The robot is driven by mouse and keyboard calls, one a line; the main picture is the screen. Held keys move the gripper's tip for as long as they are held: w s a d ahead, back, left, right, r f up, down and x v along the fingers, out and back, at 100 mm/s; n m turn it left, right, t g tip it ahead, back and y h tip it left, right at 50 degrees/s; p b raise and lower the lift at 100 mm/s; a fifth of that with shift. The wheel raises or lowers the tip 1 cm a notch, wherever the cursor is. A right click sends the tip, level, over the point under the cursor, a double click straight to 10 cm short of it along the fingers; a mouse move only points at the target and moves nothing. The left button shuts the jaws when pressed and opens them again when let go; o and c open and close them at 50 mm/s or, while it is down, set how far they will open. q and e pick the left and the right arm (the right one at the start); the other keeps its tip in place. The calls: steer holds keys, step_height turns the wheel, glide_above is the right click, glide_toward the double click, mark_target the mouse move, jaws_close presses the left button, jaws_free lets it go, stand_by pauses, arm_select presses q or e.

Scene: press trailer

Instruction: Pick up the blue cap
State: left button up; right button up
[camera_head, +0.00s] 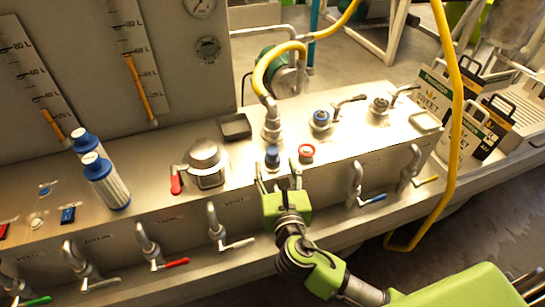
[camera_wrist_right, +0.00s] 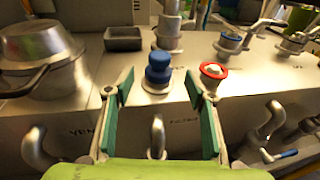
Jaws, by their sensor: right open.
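A blue cap (camera_head: 272,153) stands upright on a fitting at the front edge of the steel counter. In the right wrist view the blue cap (camera_wrist_right: 158,68) is a stepped knob on a metal base, between and just beyond the finger ends. My right gripper (camera_head: 278,174) is open and empty at the counter's front edge, with its fingers pointing toward the cap. It also shows in the right wrist view (camera_wrist_right: 157,88), with one green-padded finger on each side. No contact with the cap is visible. A second blue-topped fitting (camera_head: 321,117) stands farther back to the right. My left gripper is not in view.
A red ring fitting (camera_head: 306,152) stands close to the right of the cap. A hose fitting (camera_head: 271,125) rises behind it. A lidded metal pot (camera_head: 206,162) with a red handle is to the left. Several taps, such as one (camera_head: 221,228), line the counter's front.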

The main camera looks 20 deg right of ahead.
mark_target(273, 159)
steer(key=shift+w, duration=0.45)
steer(key=p+x, duration=0.1)
steer(key=x, duration=0.3)
steer(key=shift+w+f, duration=0.1)
steer(key=shift+w, duration=0.05)
steer(key=c, duration=1.3)
